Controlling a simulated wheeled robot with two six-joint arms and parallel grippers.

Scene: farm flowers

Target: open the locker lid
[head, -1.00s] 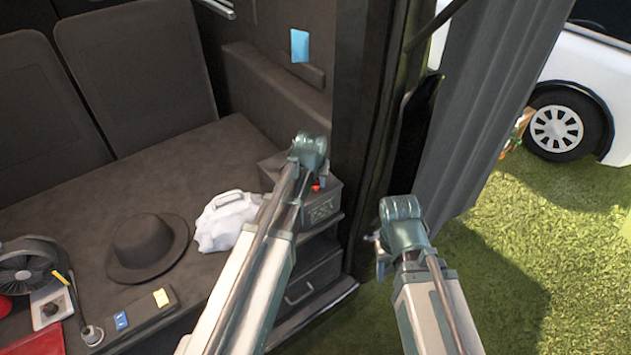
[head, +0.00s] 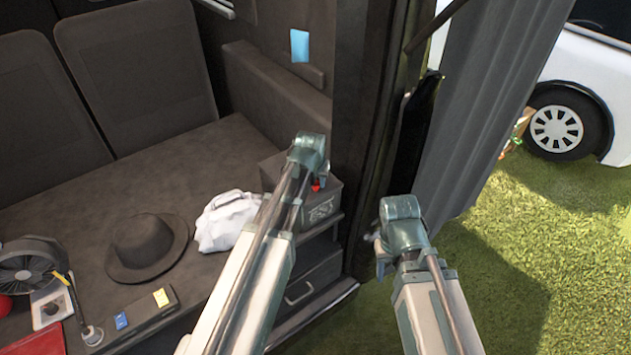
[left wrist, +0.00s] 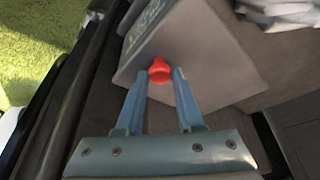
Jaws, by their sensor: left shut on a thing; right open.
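The locker (head: 325,203) is a grey box with a printed front, at the right end of the dark bench; it also shows in the left wrist view (left wrist: 205,50). A small red knob (head: 316,188) sits on it. My left gripper (left wrist: 160,73) is shut on the red knob (left wrist: 159,69), with one blue finger on each side. In the head view my left arm hides part of the locker, and whether its lid is raised cannot be told. My right gripper (head: 380,262) is open and empty, out over the grass to the right of the locker.
A white cloth (head: 224,220) and a dark hat (head: 146,247) lie on the bench (head: 195,160) left of my left arm. A fan (head: 28,265) stands farther left. A door post and grey curtain (head: 470,110) rise on the right, with open grass beyond.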

